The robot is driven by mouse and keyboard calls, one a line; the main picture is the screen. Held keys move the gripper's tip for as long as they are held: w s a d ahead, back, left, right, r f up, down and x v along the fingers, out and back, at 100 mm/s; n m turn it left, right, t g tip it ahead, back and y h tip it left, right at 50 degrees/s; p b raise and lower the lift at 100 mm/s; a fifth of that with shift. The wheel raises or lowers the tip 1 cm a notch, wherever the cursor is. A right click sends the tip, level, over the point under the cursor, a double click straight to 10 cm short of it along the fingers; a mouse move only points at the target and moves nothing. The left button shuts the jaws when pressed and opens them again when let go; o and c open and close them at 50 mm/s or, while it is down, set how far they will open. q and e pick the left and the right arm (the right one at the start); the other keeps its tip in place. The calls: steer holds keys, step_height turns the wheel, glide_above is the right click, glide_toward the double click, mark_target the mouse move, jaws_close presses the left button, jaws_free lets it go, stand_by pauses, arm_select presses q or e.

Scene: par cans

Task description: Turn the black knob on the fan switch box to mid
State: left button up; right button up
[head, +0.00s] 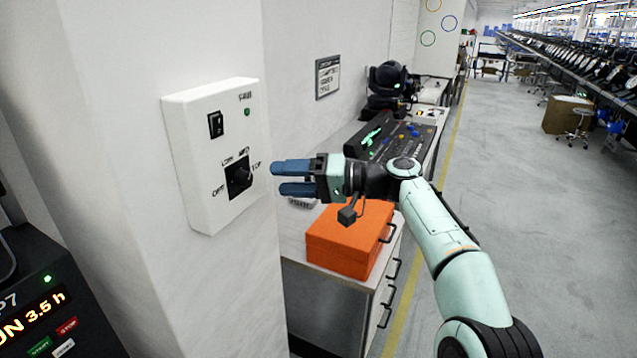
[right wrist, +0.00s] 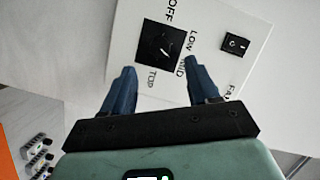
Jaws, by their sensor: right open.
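The white fan switch box (head: 212,125) is fixed to a pale pillar, left of centre in the head view. Its black knob (head: 241,176) sits on a black square plate, with OFF, LOW, MID and TOP printed around it. I cannot tell exactly which label the knob points to. In the right wrist view the knob (right wrist: 160,46) lies just beyond the fingertips. My right gripper (head: 276,178) is open and empty, with two blue fingers facing the knob from the right, apart from it. My left gripper is out of view.
A black rocker switch (head: 215,124) and a green lamp (head: 247,112) are above the knob. An orange box (head: 345,240) stands on a cabinet below my right gripper. A dark console (head: 385,138) stands behind. A machine panel (head: 45,300) is at lower left.

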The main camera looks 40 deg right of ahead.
steer(key=v, duration=0.7)
steer(key=shift+a, duration=0.1)
